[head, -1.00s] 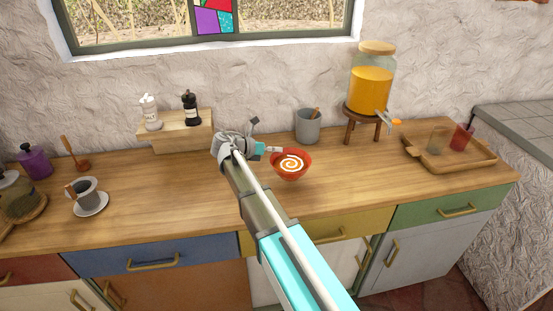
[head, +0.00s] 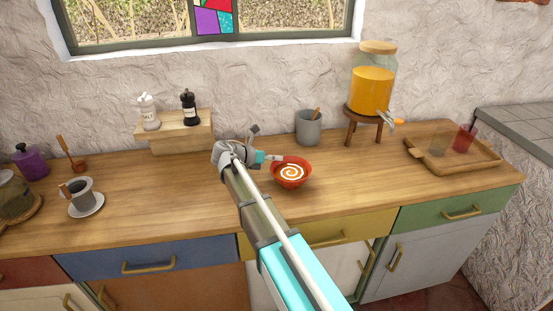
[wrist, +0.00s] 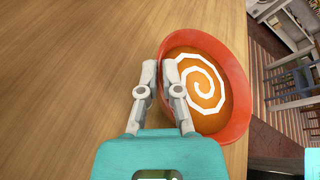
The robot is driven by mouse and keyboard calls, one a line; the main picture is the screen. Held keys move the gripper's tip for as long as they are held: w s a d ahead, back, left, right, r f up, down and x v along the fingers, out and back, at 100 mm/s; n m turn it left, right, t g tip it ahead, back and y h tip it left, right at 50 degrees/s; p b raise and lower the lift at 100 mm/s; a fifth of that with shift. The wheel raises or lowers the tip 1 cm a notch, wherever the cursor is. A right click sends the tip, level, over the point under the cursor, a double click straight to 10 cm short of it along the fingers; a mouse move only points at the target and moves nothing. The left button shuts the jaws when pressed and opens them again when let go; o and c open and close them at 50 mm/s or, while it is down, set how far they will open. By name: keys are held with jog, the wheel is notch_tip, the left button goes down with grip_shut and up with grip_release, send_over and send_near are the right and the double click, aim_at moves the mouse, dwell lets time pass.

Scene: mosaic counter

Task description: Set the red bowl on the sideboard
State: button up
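The red bowl (head: 291,175), with orange contents and a white spiral, is right of my gripper (head: 276,158) in the head view. In the wrist view the bowl (wrist: 236,70) is at the centre right. My gripper (wrist: 159,72) has its fingers close together across the bowl's left wall, one inside and one outside, gripping the rim. The bowl is roughly level, over the front-middle of the wooden-topped counter with coloured drawers (head: 165,205). A gap under the bowl cannot be made out.
A grey mug (head: 308,130) and a juice dispenser (head: 371,92) stand behind the bowl. A wooden tray (head: 478,162) with two cups is at right. Salt and pepper shakers stand on a wooden block (head: 180,138). A cup on a saucer (head: 86,212) is at left. Wood around the bowl is clear.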

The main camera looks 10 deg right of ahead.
jog(key=o, duration=0.4)
jog(key=shift+o, duration=0.2)
jog(key=shift+r, duration=0.1)
jog(key=shift+r, duration=0.15)
jog(key=p+v, duration=0.4)
jog(key=v, duration=0.8)
